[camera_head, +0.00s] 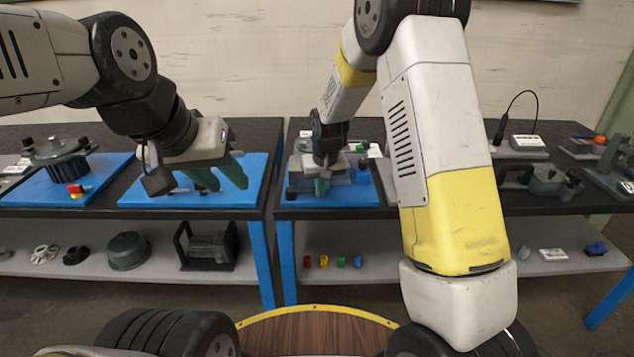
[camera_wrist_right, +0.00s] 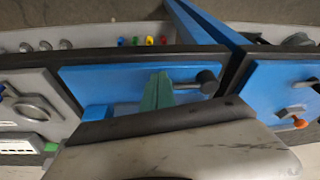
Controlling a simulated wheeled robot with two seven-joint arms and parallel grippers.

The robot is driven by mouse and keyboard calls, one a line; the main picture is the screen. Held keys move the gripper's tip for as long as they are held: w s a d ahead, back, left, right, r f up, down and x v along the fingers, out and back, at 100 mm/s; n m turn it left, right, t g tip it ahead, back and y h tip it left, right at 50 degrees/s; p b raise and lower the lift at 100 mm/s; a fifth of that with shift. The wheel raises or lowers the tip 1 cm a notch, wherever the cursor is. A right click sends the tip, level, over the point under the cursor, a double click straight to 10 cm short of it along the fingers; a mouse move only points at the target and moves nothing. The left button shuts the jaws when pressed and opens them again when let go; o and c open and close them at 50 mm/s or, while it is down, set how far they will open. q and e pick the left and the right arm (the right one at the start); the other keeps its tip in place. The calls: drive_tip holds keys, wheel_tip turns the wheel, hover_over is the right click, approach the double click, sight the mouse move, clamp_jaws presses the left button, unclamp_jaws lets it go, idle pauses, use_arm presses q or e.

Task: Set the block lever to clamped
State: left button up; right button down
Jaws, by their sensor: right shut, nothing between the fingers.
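My right gripper (camera_head: 321,187) is over the blue plate (camera_head: 355,195) of the middle station, with its green fingers pointing down. In the right wrist view its fingers (camera_wrist_right: 157,92) are together with nothing between them. A dark round knob on a short bar, which looks like the block lever (camera_wrist_right: 207,78), is beside the fingers at the plate's edge. It also shows in the head view as a dark knob (camera_head: 291,192) left of the fingers. I cannot tell whether they touch. The gripper hides much of the grey block. My left gripper (camera_head: 218,178) is open over the left blue plate.
A dark motor-like unit (camera_head: 60,160) stands at the far left. A gap separates the two benches. The lower shelf holds several small coloured parts (camera_head: 325,262) and a dark frame (camera_head: 207,245). A dark fixture (camera_head: 545,180) stands on the right bench.

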drive_tip(key=w+n, duration=0.2)
drive_tip(key=shift+w+d+n+y, duration=0.2)
drive_tip(key=shift+d+n+y, duration=0.15)
drive_tip(key=shift+n+y, duration=0.05)
drive_tip(key=shift+w, duration=0.6)
